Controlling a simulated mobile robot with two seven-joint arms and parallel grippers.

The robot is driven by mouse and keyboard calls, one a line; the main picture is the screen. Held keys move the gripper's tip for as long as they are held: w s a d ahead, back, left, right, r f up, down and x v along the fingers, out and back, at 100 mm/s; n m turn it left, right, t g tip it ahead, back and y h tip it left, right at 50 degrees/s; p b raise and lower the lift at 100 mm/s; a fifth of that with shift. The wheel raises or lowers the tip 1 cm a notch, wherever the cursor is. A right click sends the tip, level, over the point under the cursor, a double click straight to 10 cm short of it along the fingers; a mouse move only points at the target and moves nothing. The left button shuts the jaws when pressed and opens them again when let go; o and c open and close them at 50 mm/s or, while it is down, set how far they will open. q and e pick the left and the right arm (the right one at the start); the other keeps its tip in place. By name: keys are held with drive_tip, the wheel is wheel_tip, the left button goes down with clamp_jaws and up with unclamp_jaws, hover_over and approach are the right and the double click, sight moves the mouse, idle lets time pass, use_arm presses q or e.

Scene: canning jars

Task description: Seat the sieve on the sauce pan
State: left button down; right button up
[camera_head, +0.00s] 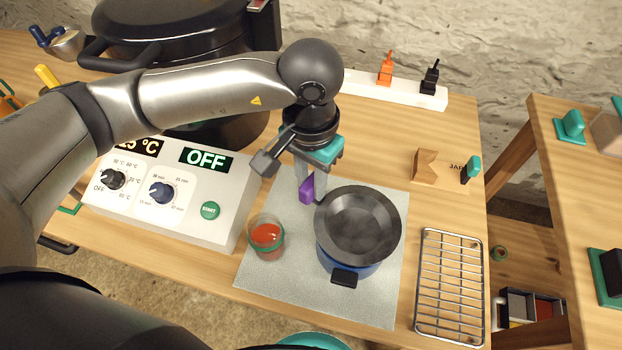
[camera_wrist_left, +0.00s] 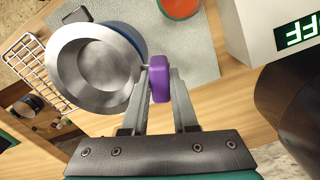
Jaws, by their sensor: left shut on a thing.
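The sieve (camera_head: 358,222), a dark grey metal bowl with a wide rim, is over the blue sauce pan (camera_head: 349,268). It covers the pan's opening; I cannot tell whether its rim touches the pan. My left gripper (camera_head: 309,192) is shut on the sieve's purple handle (camera_head: 306,189), to the left of the bowl. In the left wrist view, the purple handle (camera_wrist_left: 159,80) is between the fingers, the sieve (camera_wrist_left: 98,68) looks large, and a strip of blue pan (camera_wrist_left: 131,36) shows behind it. My right gripper is not in view.
The pan stands on a grey mat (camera_head: 279,290) beside a jar of red sauce (camera_head: 267,237). A wire rack (camera_head: 450,285) lies to the right. A control box (camera_head: 165,195) reading OFF and a big dark pot (camera_head: 165,30) are to the left. A power strip (camera_head: 360,86) is behind.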

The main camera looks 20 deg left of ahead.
use_arm(q)
drive_tip(key=shift+f+b, duration=0.15)
drive_tip(key=shift+b, duration=0.3)
idle(0.3)
drive_tip(key=shift+f+b, duration=1.7)
drive_tip(key=shift+b, duration=0.6)
idle(0.4)
drive_tip(key=c, duration=0.6)
unclamp_jaws()
